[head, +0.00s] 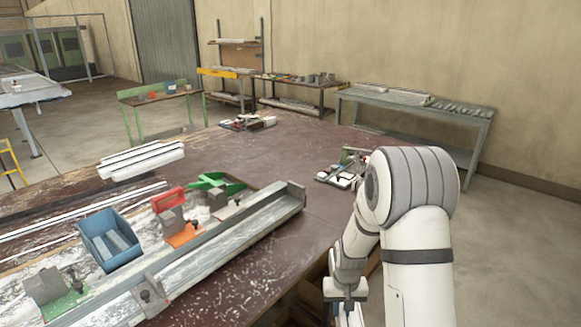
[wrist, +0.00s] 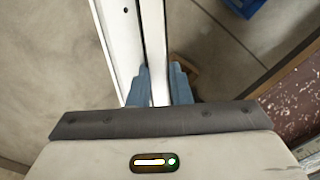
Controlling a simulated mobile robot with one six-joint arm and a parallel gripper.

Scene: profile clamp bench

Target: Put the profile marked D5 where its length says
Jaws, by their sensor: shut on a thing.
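My gripper (wrist: 160,84) has blue fingers and is shut on a long white profile (wrist: 154,45) with a dark groove along it. The profile runs out past the fingers to the top of the wrist view, over the pale floor beside the bench. In the head view my arm reaches down at the right side of the bench, and a bit of white profile (head: 351,316) shows at the bottom edge. No D5 mark is legible. A long grey channel (head: 225,238) with an orange-based block (head: 186,236) and a green-based block (head: 62,305) lies on the bench.
The brown bench (head: 275,170) also bears a blue bin (head: 95,228) with grey pieces, a red part (head: 168,199), a green tray (head: 215,182) and stacked white profiles (head: 142,158). A small fixture (head: 340,176) stands near its right edge. The bench's middle is clear.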

